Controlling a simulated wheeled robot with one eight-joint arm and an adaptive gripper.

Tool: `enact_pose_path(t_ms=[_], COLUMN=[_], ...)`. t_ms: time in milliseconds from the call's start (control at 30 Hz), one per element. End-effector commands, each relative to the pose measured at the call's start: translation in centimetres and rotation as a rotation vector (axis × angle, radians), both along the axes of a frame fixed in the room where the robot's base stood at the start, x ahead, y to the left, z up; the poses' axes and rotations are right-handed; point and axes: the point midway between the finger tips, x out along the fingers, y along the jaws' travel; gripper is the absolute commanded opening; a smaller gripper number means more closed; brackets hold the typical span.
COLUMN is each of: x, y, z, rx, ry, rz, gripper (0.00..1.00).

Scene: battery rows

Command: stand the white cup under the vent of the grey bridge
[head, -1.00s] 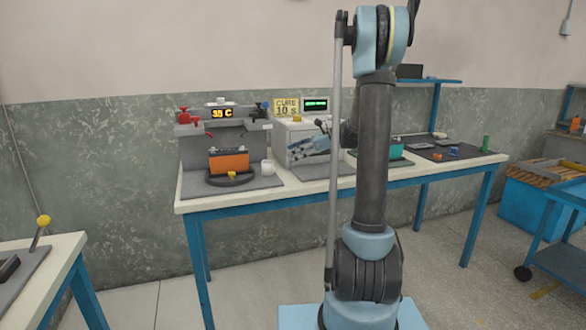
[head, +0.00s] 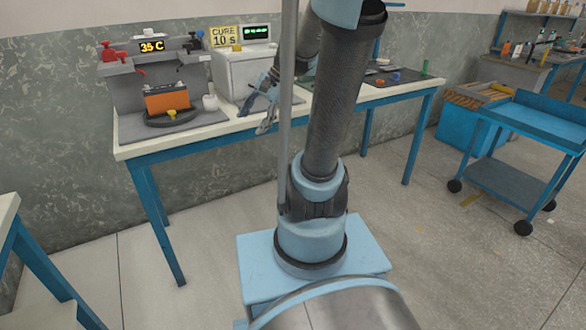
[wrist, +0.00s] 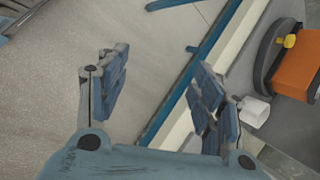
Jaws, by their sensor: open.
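The white cup (head: 210,102) stands upright on the grey mat at the right of the orange battery (head: 166,98). In the wrist view, the cup (wrist: 254,111) is just beyond the right finger, close to the bench edge. The grey bridge (head: 128,68) rises behind and above the battery, with a 35 C display. I cannot make out its vent. My gripper (head: 256,115) is open and empty, right of the cup and in front of the white oven-like box. In the wrist view, nothing is between the fingers of my gripper (wrist: 160,75).
The battery sits on a black round base (head: 158,120) with a yellow knob. The white box (head: 238,72) stands right of the cup, under a CURE 10 s sign (head: 224,37). The bench's front edge (head: 150,151) lies near my gripper. A blue cart (head: 530,130) is at the right.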

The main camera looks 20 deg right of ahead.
Motion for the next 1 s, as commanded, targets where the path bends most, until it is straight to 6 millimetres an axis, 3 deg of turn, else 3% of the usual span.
enact_pose_path(t_ms=[33, 300, 600, 767, 1000], x=[-1.5, -7.9, -13.6, -15.2, -15.8], y=[-0.4, -3.5, -7.6, -9.1, -8.9], z=[-0.6, -4.0, -8.1, -9.7, -10.3], rx=[-0.038, -0.263, -0.504, -0.588, -0.628], ry=[-0.023, -0.15, -0.243, -0.267, -0.275], rz=[0.037, 0.284, 0.576, 0.687, 0.744], gripper=[0.61, 0.61, 0.61, 0.61, 0.61])
